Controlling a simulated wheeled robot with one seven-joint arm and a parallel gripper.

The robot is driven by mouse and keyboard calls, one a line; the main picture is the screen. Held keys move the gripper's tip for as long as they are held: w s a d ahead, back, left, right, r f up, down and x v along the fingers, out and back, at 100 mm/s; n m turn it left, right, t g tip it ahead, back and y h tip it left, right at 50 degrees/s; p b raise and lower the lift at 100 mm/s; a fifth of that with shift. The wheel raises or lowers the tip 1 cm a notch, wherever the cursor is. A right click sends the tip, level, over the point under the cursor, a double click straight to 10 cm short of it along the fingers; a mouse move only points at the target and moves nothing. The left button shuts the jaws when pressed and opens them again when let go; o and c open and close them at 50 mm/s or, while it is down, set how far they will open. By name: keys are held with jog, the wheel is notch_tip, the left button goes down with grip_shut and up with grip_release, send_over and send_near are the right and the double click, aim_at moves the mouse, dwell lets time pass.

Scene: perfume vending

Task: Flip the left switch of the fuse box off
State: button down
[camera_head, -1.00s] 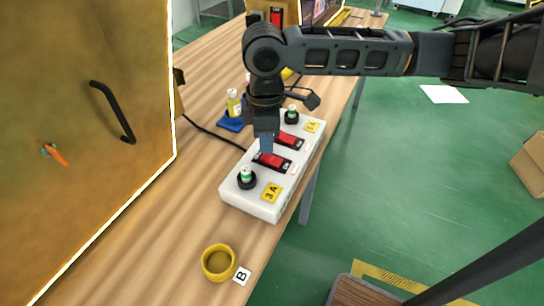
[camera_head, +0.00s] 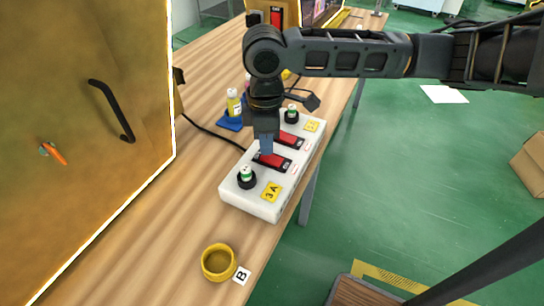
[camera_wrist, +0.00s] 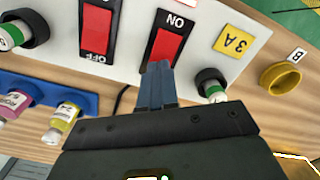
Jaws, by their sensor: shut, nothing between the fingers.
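The white fuse box (camera_head: 236,190) lies on the wooden table with two red rocker switches on its top. The near switch (camera_head: 277,163) is beside the near fuse (camera_head: 247,175) and a yellow 3A label (camera_head: 271,192). The far switch (camera_head: 292,139) is farther back. My gripper (camera_head: 266,152) is shut and empty, pointing down at the near switch. In the wrist view, my fingertips (camera_wrist: 158,68) are at the lower end of this red switch (camera_wrist: 168,46), partly hiding it; ON is printed at its other end. I cannot tell whether they touch. The other switch (camera_wrist: 97,28) is to the left.
A large yellow cabinet (camera_head: 90,190) with a black handle stands at the left. Small bottles (camera_head: 234,103) stand in a blue holder behind the box. A yellow round cup (camera_head: 218,262) and a B tag (camera_head: 242,275) are in front. The table between cabinet and box is mostly clear.

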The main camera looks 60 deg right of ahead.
jog(key=shift+f+b, duration=0.35)
jog(key=shift+f, duration=0.3)
dwell(0.4)
notch_tip(320, 180, up, 7)
jog(key=p, duration=0.6)
dwell(0.8)
